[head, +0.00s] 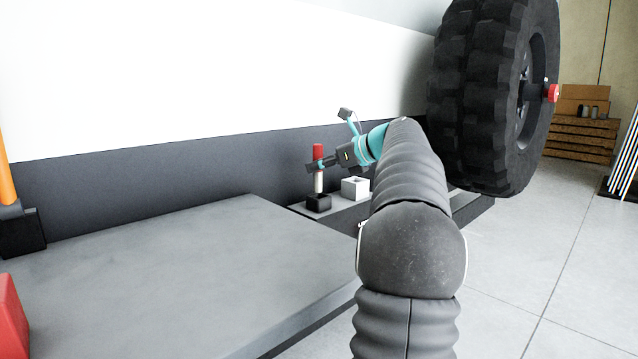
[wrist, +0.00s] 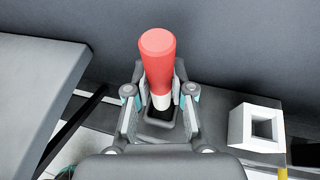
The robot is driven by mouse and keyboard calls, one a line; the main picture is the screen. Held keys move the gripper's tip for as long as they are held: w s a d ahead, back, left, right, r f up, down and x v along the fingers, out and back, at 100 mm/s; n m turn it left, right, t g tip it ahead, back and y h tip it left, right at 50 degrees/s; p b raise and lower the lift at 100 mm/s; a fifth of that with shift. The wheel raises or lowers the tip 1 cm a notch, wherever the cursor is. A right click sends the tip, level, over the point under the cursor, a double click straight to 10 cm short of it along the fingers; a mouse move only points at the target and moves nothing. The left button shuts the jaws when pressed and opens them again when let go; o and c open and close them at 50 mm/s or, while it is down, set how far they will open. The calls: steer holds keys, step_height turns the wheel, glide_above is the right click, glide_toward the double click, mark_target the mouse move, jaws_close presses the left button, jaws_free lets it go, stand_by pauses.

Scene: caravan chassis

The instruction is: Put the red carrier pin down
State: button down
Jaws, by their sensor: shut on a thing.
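The red carrier pin (head: 319,151) is upright, with a red top and a white lower shaft. It also shows in the wrist view (wrist: 158,62). My gripper (head: 320,166) is shut on the pin below its red top, with a finger on each side in the wrist view (wrist: 161,100). A black block (head: 318,203) is directly under the pin, and the shaft's lower end reaches its top. A dark opening (wrist: 160,114) shows below the pin in the wrist view. How far the shaft sits in it is hidden.
A white block with a square hole (head: 355,186) stands right of the black block on the low grey ledge (head: 343,208). A large tyre (head: 470,100) with a red-tipped hub is at right. A wide grey slab (head: 190,270) lies at left. A dark wall panel is close behind.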

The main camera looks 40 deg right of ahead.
mark_target(320, 179)
steer(key=shift+f+b, duration=0.55)
steer(key=shift+f, duration=1.35)
steer(key=shift+f, duration=0.1)
steer(key=c, duration=1)
jaws_free()
steer(key=shift+s, duration=0.1)
steer(key=p+v, duration=0.1)
steer(key=v, duration=1.1)
steer(key=shift+d, duration=0.1)
